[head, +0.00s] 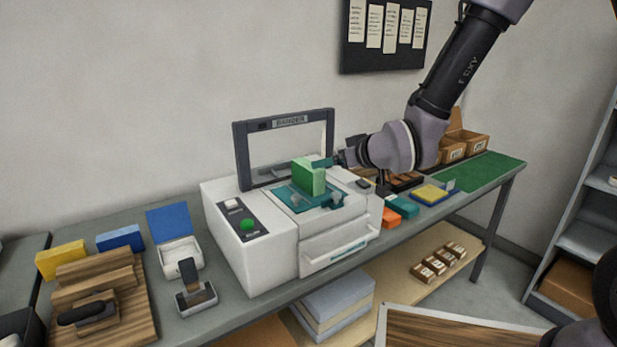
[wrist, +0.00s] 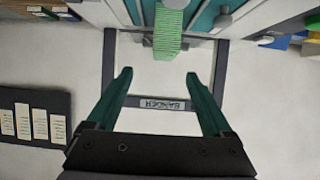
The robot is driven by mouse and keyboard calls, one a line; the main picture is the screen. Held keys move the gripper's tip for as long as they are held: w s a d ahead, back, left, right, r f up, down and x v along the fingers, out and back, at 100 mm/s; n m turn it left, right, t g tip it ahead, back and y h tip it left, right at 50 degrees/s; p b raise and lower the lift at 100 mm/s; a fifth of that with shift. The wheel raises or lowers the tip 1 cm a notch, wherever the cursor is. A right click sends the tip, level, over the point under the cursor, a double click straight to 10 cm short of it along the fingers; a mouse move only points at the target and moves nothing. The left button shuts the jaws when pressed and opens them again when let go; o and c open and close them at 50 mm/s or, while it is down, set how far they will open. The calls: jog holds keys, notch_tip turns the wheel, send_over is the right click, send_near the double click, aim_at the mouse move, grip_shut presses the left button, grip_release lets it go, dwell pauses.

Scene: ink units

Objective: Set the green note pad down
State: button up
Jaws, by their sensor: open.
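The green note pad (head: 309,178) stands upright on the teal plate (head: 283,197) on top of the white banding machine (head: 258,262). In the wrist view the pad (wrist: 168,35) is beyond my fingertips, roughly in line with the gap between them. My gripper (head: 325,162) is just right of and behind the pad in the head view, its fingers partly hidden. In the wrist view my gripper (wrist: 162,82) is open, its two teal fingers wide apart with nothing between them. The pad's lower edge is not clear there.
The machine's dark frame (head: 240,155) rises behind the plate. Orange and teal pads (head: 402,206) and a yellow pad (head: 430,193) lie to the right. Cardboard bins (head: 468,146) stand behind. A green mat (head: 490,172) at the right end is mostly bare.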

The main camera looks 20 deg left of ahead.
aim_at(308, 165)
jog(key=x, duration=0.5)
jog(key=shift+s+a+f, duration=0.1)
jog(key=shift+s+a, duration=0.1)
jog(key=shift+s, duration=0.1)
jog(key=shift+x, duration=3)
grip_shut()
jog(key=shift+r, duration=0.25)
